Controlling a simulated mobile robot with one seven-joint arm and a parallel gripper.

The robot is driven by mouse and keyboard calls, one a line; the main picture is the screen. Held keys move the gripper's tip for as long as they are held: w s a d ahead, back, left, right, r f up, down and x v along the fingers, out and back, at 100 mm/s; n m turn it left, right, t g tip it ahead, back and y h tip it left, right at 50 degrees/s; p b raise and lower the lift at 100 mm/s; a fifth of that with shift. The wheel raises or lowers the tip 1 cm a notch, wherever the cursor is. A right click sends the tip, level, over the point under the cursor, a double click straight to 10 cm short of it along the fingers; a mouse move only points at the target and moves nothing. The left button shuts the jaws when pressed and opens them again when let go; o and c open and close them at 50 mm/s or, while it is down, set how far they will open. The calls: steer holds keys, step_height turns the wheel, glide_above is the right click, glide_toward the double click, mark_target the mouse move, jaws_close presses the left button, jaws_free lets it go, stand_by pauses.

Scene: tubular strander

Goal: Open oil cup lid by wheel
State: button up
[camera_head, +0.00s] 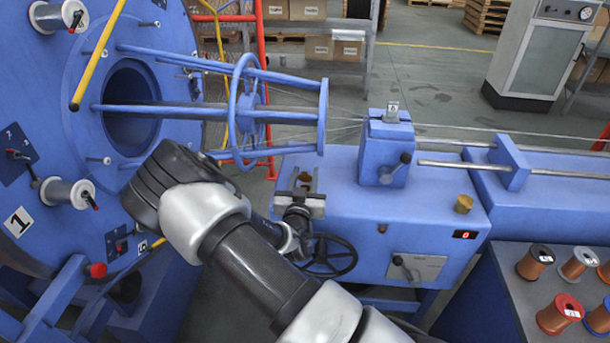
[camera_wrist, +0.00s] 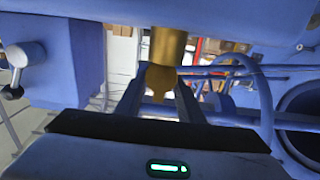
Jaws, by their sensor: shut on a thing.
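A brass oil cup (camera_wrist: 167,45) hangs from the top of the wrist view, its wide round body upward and a narrower part downward. The dark fingers of my gripper (camera_wrist: 158,95) close around that narrower brass part, the lid (camera_wrist: 159,80). In the head view the gripper (camera_head: 303,186) is low over the blue machine table, with a little brass of the lid (camera_head: 304,175) showing between the fingers. The cup's body is hidden there. Whether the lid is lifted I cannot tell. The black handwheel (camera_head: 345,268) is on the table's front, just below and right of the gripper.
A second brass cup (camera_head: 463,205) stands at the table's right. A blue block with a lever (camera_head: 386,160) stands behind. The big blue disc with spools (camera_head: 70,110) fills the left, and a blue ring frame (camera_head: 235,110) reaches out from it. Copper spools (camera_head: 560,312) sit bottom right.

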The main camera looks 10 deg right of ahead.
steer(key=shift+w+d+r+g+p, duration=0.1)
steer(key=shift+w+r+g+p, duration=0.05)
steer(key=shift+r+g+p, duration=0.4)
steer(key=shift+w+f+g+y+p, duration=0.1)
steer(key=shift+w+g+y+p, duration=0.05)
steer(key=shift+g+y+p, duration=0.25)
steer(key=shift+w+f+g, duration=0.1)
steer(key=shift+f+g, duration=0.3)
steer(key=shift+g, duration=0.05)
steer(key=o, duration=1.1)
steer(key=shift+c, duration=0.2)
steer(key=v, duration=1.7)
steer(key=shift+s, duration=0.25)
